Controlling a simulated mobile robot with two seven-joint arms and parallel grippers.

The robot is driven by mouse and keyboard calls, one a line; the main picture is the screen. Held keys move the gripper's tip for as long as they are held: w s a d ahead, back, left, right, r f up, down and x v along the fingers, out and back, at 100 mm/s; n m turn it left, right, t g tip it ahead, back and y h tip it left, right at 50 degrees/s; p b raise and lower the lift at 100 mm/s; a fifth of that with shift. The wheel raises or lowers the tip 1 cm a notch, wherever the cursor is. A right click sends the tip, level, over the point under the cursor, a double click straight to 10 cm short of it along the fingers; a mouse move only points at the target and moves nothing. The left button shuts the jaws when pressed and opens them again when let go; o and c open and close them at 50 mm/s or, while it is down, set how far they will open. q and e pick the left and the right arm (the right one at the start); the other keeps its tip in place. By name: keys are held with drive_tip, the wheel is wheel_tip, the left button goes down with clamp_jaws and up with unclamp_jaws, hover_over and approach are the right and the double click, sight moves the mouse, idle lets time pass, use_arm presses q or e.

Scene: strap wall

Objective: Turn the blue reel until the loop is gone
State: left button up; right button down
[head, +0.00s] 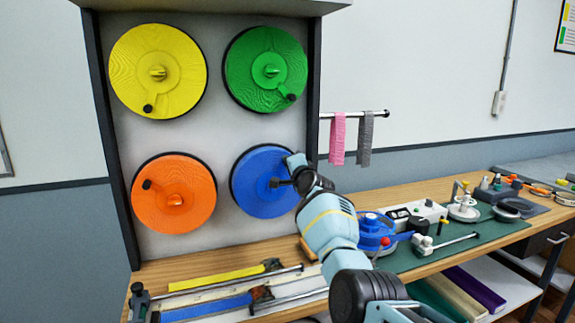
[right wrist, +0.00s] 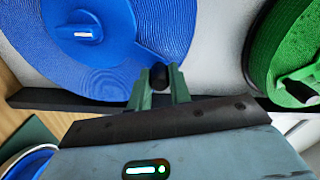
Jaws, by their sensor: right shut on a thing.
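The blue reel (head: 253,172) is at the lower right of the upright grey panel, its right side partly hidden by my right arm. It also fills the upper left of the right wrist view (right wrist: 55,65), where its hub (right wrist: 80,33) shows. My right gripper (head: 280,183) is at the reel's face. In the right wrist view the green fingers (right wrist: 158,82) are shut on the black crank knob (right wrist: 158,74) near the reel's rim. A blue strap (head: 205,308) lies flat on the bench below. I cannot make out a loop in it. My left gripper is not in view.
Yellow (head: 157,75), green (head: 265,68) and orange (head: 173,195) reels share the panel. A yellow strap (head: 215,279) and metal rods lie on the bench (head: 225,258). Pink (head: 337,138) and grey cloths hang from a rail. Tools crowd the bench to the right.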

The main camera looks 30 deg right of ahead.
idle(0.3)
drive_tip(key=c, duration=1.3)
unclamp_jaws()
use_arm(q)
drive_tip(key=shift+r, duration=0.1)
use_arm(e)
drive_tip(key=shift+s, duration=0.1)
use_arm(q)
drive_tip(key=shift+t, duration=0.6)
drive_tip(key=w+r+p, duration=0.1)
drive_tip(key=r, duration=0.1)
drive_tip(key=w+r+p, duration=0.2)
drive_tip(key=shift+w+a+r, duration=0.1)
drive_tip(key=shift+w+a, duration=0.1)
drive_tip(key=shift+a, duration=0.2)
use_arm(e)
drive_tip(key=v, duration=0.7)
drive_tip(key=shift+s, duration=0.35)
drive_tip(key=shift+a, duration=0.1)
